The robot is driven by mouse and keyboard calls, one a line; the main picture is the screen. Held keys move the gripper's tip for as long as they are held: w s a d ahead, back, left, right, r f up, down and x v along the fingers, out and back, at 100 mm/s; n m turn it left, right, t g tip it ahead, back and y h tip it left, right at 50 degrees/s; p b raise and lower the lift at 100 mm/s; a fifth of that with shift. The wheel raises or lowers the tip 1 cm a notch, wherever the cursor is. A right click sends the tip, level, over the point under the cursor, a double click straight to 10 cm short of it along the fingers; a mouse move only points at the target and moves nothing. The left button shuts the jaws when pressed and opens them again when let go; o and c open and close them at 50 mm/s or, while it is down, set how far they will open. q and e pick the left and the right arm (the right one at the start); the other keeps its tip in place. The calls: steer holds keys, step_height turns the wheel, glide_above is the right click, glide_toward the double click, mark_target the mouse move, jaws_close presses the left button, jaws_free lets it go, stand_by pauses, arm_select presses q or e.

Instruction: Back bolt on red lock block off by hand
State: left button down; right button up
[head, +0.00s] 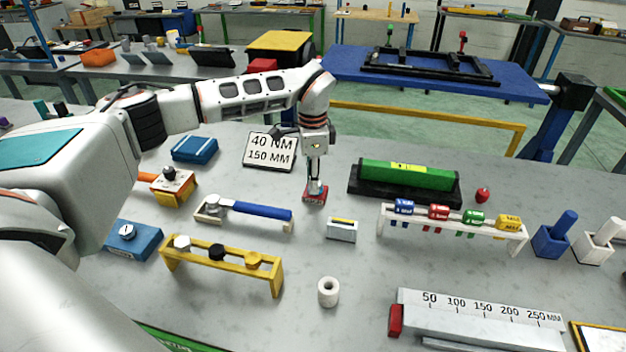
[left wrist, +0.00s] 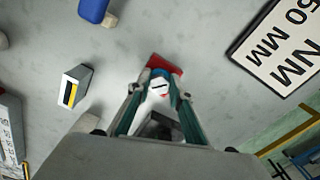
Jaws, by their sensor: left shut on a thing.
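The red lock block (head: 314,199) sits on the grey table in front of the sign, below my left gripper (head: 315,184). It also shows in the left wrist view (left wrist: 167,63), partly hidden by the fingers. The gripper points down and is shut on this bolt. How far the bolt sits in the block is hidden. My right gripper is not in view.
A sign reading 40 NM, 150 MM (head: 270,151) stands just behind left. A blue-handled wrench on a rack (head: 245,212) is left, and a small grey box (head: 342,230) is in front right. A green bar in a black tray (head: 405,179) lies right. A white ring (head: 328,291) stands in front.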

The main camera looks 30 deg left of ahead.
arm_select(q)
steer(key=c, duration=1.8)
jaws_free()
steer(key=shift+s+f, duration=0.2)
steer(key=shift+f, duration=0.15)
steer(key=shift+w+a+r, duration=0.1)
steer(key=shift+r, duration=0.05)
steer(key=shift+r, duration=0.15)
steer(key=shift+w+r, duration=0.1)
steer(key=shift+r, duration=0.15)
step_height(320, 180, up, 11)
steer(key=shift+r, duration=0.15)
